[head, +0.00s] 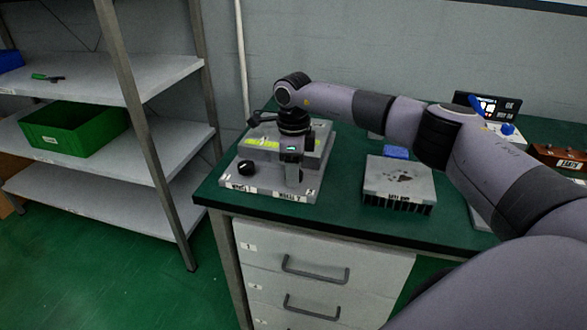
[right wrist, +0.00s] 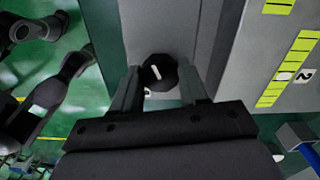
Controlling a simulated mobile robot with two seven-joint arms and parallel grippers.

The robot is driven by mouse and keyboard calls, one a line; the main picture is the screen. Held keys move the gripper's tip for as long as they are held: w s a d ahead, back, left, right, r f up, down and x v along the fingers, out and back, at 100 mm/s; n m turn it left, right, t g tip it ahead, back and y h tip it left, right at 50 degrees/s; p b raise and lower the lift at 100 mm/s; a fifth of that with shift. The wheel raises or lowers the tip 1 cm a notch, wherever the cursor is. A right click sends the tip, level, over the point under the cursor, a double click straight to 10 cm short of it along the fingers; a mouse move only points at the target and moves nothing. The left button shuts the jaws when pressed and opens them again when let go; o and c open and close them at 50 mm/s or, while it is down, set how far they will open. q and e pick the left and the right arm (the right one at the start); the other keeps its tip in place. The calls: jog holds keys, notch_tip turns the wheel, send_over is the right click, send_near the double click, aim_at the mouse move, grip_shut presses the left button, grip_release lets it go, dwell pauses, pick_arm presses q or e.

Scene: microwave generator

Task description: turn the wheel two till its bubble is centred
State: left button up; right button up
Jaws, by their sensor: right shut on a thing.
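The grey device (head: 226,176) with two wheels stands on the green bench. Wheel one (head: 246,167) is a black knob on its left side. Wheel two is hidden by my right gripper (head: 292,174) in the head view. In the right wrist view, wheel two (right wrist: 159,72) is a black knob with a white pointer line, between the fingers of my right gripper (right wrist: 161,86), which is shut on it. The yellow-green vial marked 2 (right wrist: 298,57) shows a pale bubble (right wrist: 285,76) near its middle; exact centring is hard to judge. My left gripper is not in view.
A finned grey block (head: 398,184) stands right of the device, with a small blue item (head: 396,152) behind it. A brown box (head: 556,159) and a dark display (head: 488,105) are farther right. A shelf with a green crate (head: 75,130) stands left.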

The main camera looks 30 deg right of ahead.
jog(key=shift+w+r+n, duration=0.1)
jog(key=shift+r+n, duration=0.05)
jog(key=shift+n, duration=0.95)
jog(key=o, duration=1.1)
jog(key=shift+c, duration=0.2)
jog(key=shift+r+b, duration=0.3)
jog(key=shift+r, duration=3.25)
